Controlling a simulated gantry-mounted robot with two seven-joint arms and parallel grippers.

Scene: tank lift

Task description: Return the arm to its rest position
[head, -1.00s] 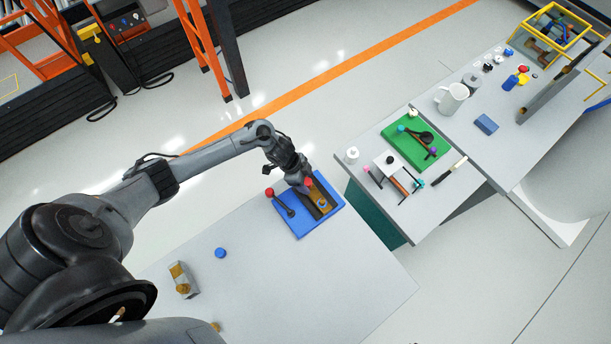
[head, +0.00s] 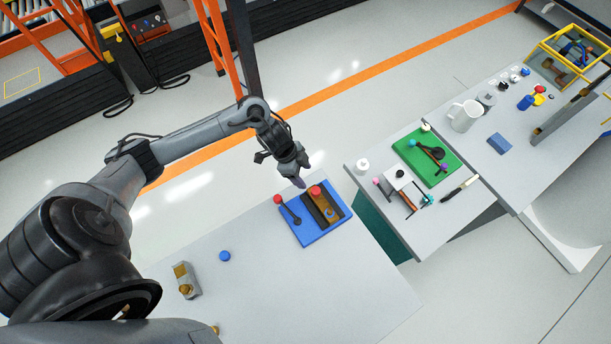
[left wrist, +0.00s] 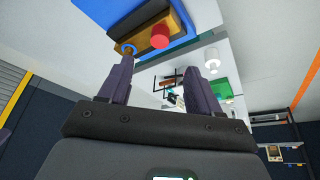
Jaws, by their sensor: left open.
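My left gripper (head: 298,176) is in the air just beyond the back left edge of the blue board (head: 309,237). In the left wrist view its two fingers (left wrist: 158,84) stand apart with nothing between them. The blue board lies on the near grey table. It carries a lever with a red knob (head: 278,200) and a brown block (head: 323,207) with another red knob (head: 315,191). The red knob (left wrist: 160,36) and the brown block (left wrist: 150,25) also show in the left wrist view, apart from the fingers. My right gripper is not seen.
The near table (head: 340,285) also holds a blue cap (head: 225,256) and a small metal-and-brass part (head: 186,280). Open floor lies behind the arm.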

